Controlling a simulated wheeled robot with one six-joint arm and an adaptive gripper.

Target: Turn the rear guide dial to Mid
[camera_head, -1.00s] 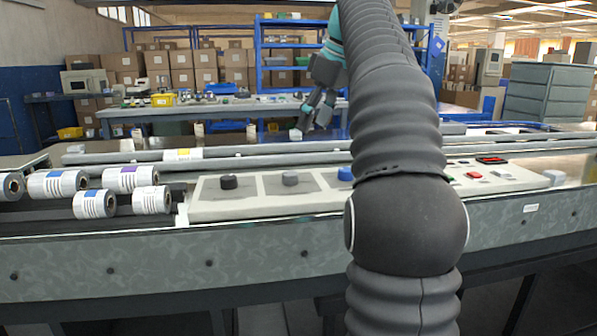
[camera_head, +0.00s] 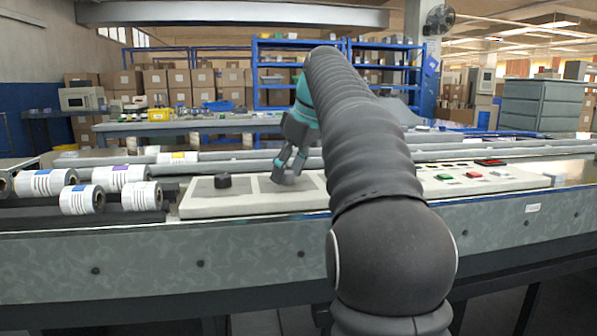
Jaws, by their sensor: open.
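A pale control panel (camera_head: 250,208) lies along the near side of the machine. A black round dial (camera_head: 222,181) stands upright on its left section. My gripper (camera_head: 285,172) is open, fingers pointing down, over the panel's middle section. The grey dial that stood there is mostly or wholly hidden by the fingers, so I cannot tell whether they touch it. The blue dial to its right is hidden behind my arm. No label reading "rear guide" or "Mid" is legible, so I cannot tell which dial that is or its setting.
Several printed film rolls (camera_head: 82,199) lie left of the panel. Red (camera_head: 473,175) and green (camera_head: 444,177) buttons sit on its right part. Long grey rails (camera_head: 225,156) run behind it. My arm covers the centre right of the view.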

